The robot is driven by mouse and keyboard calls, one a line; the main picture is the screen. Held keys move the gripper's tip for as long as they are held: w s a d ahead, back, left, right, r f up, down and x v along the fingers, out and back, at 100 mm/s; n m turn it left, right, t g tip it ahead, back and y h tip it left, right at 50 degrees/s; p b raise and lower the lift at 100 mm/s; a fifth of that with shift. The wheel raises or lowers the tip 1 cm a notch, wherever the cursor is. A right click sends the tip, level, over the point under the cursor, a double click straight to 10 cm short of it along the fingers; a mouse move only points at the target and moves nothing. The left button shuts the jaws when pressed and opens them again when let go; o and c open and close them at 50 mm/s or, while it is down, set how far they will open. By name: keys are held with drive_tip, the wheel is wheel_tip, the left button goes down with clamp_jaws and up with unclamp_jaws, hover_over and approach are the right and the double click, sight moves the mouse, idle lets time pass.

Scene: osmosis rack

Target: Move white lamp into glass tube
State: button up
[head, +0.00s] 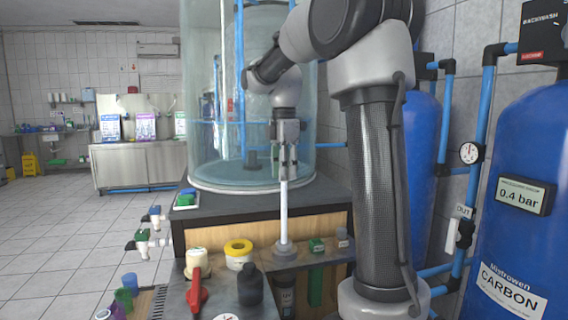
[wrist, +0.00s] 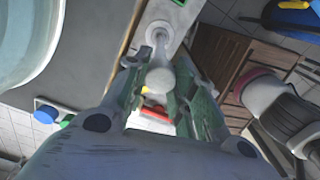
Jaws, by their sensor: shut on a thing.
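The white lamp (head: 283,212) is a slim upright white rod. Its lower end meets a grey round base (head: 284,249) on the low shelf in front of the bench; I cannot tell whether they are joined. My gripper (head: 286,172) points down and is shut on the lamp's upper part. In the wrist view the lamp's rounded top (wrist: 160,80) sits between the green-grey fingers (wrist: 165,100), with the round base beyond. The glass tube (head: 215,110) is a large clear upright cylinder on the dark bench, behind and left of the lamp. My fingers partly hide the lamp's top.
The dark bench top (head: 325,199) carries the tube. A yellow tape roll (head: 239,247), a dark bottle (head: 250,287), a red-handled valve (head: 197,290) and a green block (head: 317,245) are near the base. Blue tanks (head: 520,160) and pipes stand at right; open floor lies left.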

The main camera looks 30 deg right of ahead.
sight(284, 199)
drive_tip(key=shift+f, duration=0.9)
drive_tip(key=shift+f, duration=3.5)
drive_tip(key=shift+f, duration=3.45)
drive_tip(key=shift+f, duration=0.45)
drive_tip(key=shift+f, duration=0.9)
drive_tip(key=o, duration=1.2)
drive_tip(key=shift+o, duration=0.2)
